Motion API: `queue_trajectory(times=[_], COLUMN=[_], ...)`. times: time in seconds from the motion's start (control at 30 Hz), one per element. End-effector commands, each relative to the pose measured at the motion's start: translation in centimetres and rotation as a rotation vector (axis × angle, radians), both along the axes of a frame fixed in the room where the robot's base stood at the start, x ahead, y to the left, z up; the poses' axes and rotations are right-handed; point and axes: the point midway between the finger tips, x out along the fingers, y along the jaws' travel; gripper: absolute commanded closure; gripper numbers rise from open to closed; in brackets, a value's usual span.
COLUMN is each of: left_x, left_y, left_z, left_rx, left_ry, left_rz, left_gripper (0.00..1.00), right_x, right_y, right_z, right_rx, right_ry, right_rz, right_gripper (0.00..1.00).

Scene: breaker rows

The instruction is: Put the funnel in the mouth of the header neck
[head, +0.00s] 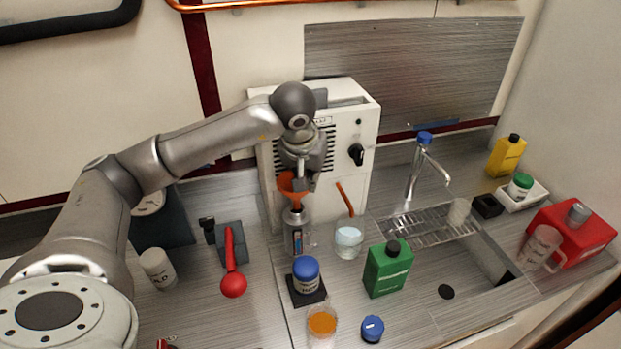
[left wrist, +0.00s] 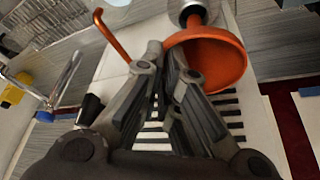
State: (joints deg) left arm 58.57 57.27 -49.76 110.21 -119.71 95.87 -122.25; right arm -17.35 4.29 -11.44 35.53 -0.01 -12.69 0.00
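The orange funnel (head: 287,188) is above a dark grey metal cylinder (head: 294,238) with a label, which I take to be the header neck. It stands in front of the white panelled machine. My left gripper (head: 303,183) is at the funnel's rim. In the left wrist view, the fingers (left wrist: 163,52) are close together with the funnel's rim (left wrist: 225,75) between them, one finger inside the cone. The metal neck (left wrist: 192,10) shows beyond the funnel. My right gripper is not in view.
A blue-lidded jar (head: 306,276), a green container (head: 388,270) and a cup with orange contents (head: 322,328) are in front. A tap (head: 420,170) is right.

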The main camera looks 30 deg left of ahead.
Motion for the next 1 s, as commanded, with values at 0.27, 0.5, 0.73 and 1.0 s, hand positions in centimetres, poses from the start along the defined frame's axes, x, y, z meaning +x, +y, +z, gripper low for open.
queue_trajectory(times=[0.27, 0.5, 0.73, 1.0], left_x=[0.0, 0.0, 0.0, 0.0], left_y=[-0.1, -0.1, -0.1, -0.1], left_z=[-1.8, -1.9, -2.0, -2.0], left_rx=[0.0, 0.0, -0.001, -0.001], left_ry=[-0.002, -0.002, -0.001, -0.001], left_rz=[0.0, 0.0, 0.0, 0.0], left_gripper=[1.0, 1.0, 0.77, 0.73], right_x=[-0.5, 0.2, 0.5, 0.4], right_y=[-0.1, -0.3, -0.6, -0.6], right_z=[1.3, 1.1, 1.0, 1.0], right_rx=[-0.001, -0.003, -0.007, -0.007], right_ry=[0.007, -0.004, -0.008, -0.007], right_rz=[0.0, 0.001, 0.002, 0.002], right_gripper=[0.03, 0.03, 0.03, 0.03])
